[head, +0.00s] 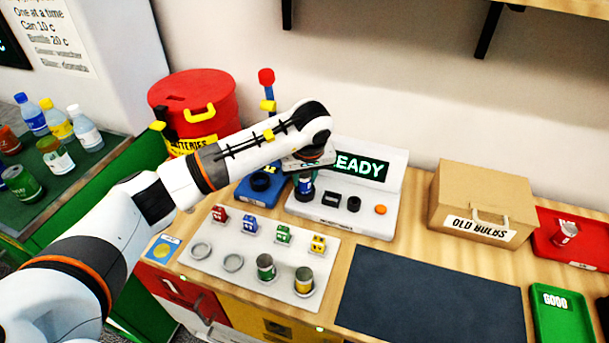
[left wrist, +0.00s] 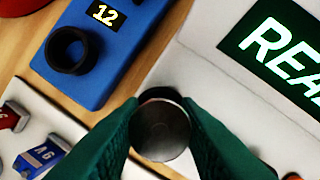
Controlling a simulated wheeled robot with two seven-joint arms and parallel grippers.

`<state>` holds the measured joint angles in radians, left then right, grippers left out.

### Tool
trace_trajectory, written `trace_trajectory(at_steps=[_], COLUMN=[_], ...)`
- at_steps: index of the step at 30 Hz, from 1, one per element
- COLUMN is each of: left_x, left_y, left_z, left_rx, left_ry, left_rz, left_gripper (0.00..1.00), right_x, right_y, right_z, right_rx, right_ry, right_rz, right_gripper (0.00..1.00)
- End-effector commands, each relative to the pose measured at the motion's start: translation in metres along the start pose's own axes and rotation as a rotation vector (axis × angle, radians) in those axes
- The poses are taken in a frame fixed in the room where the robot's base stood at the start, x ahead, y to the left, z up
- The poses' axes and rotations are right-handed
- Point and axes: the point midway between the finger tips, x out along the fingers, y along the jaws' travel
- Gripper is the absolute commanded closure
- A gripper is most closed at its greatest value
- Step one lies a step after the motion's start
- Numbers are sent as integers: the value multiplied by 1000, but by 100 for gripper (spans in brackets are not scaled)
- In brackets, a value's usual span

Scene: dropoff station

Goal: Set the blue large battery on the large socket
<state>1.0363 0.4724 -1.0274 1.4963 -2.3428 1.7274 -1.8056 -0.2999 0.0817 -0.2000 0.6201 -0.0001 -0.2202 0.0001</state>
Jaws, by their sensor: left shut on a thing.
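My left gripper (head: 306,172) is shut on the blue large battery (head: 305,186) and holds it upright over the left part of the white tester with the READY display. In the left wrist view the battery's round metal top (left wrist: 160,130) shows between the green fingers. The tester has smaller dark sockets (head: 331,198) to the right of the battery. Whatever lies directly under the battery is hidden, and I cannot tell whether the battery touches the tester. My right gripper is not in view.
A blue device (head: 250,195) with a black ring (left wrist: 70,50) stands left of the tester. A white tray (head: 237,277) with cells and small blocks lies in front. A red batteries bin (head: 215,110) stands behind; a cardboard box (head: 482,195) is to the right. The dark mat (head: 430,300) is clear.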

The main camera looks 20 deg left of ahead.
Motion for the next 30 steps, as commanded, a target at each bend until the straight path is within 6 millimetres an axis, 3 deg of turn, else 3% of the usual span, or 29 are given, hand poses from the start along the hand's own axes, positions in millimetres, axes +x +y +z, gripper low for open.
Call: trace_trajectory(at_steps=[20, 21, 30], left_x=[12, 11, 11], left_y=[0, 0, 0], left_z=[-3, -3, -3], left_rx=[0, 0, 0], left_ry=[-1, -1, 1], left_rz=[0, 0, 1], left_gripper=[97, 64, 62], right_x=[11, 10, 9], right_y=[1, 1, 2], right_z=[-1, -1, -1], right_rx=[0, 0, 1], right_ry=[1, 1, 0], right_rz=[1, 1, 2], right_gripper=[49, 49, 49])
